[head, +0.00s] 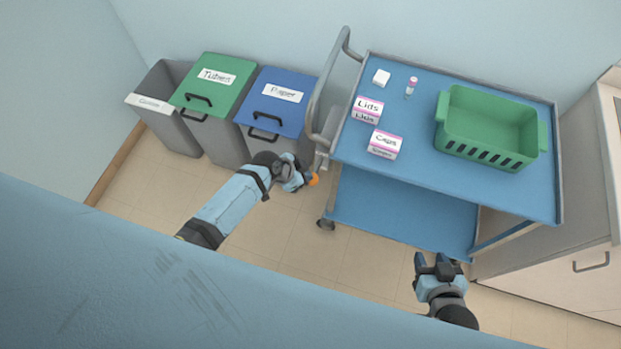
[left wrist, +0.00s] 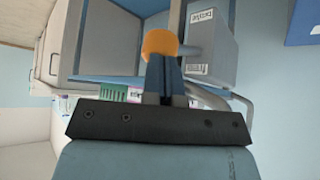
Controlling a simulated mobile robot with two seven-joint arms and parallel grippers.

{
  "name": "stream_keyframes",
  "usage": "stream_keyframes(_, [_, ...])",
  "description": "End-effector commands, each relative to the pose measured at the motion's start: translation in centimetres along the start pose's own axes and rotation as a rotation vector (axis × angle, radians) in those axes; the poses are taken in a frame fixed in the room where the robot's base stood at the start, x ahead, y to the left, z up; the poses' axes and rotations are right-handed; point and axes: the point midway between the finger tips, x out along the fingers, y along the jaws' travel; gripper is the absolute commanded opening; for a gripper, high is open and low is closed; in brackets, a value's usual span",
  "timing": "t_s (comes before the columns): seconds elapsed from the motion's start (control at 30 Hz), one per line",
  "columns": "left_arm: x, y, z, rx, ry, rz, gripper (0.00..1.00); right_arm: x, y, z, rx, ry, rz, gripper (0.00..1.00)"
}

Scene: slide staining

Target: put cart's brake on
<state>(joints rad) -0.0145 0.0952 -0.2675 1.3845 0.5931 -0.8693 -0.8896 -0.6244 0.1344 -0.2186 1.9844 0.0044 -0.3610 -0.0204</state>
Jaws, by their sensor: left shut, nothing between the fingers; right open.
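The blue-topped cart (head: 460,208) stands against the wall in the head view, with its grey push handle (head: 322,105) on the left end. My right gripper (head: 437,265) is open and empty in front of the cart's right part.
A green basket (head: 490,122), a Lids box (head: 367,109), a Caps box (head: 384,144), a small white box (head: 381,77) and a small vial (head: 411,86) stand on the cart. A cabinet (head: 570,270) is at right.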

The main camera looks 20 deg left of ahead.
Motion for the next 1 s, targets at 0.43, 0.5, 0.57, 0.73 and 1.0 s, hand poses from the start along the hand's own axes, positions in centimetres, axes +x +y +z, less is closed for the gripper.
stream_keyframes(0.43, [1.0,0.0,0.7,0.0,0.0,0.0,0.0,0.6,0.0,0.6,0.002,0.004,0.001,0.43])
stream_keyframes(0.5, [1.7,0.0,1.2,0.0,0.0,0.0,0.0,1.0,0.0,1.2,0.003,0.004,0.001,0.43])
stream_keyframes(0.57, [2.3,0.0,1.7,0.0,0.0,0.001,0.0,1.4,0.0,1.7,0.003,0.004,0.001,0.43])
stream_keyframes(0.73, [2.8,0.0,2.0,-0.001,0.002,0.0,0.0,1.7,0.0,2.3,0.002,0.0,0.001,0.43])
stream_keyframes(1.0, [1.5,-0.1,2.7,0.001,-0.002,-0.001,0.0,1.1,0.0,1.4,0.002,0.002,0.001,0.43])
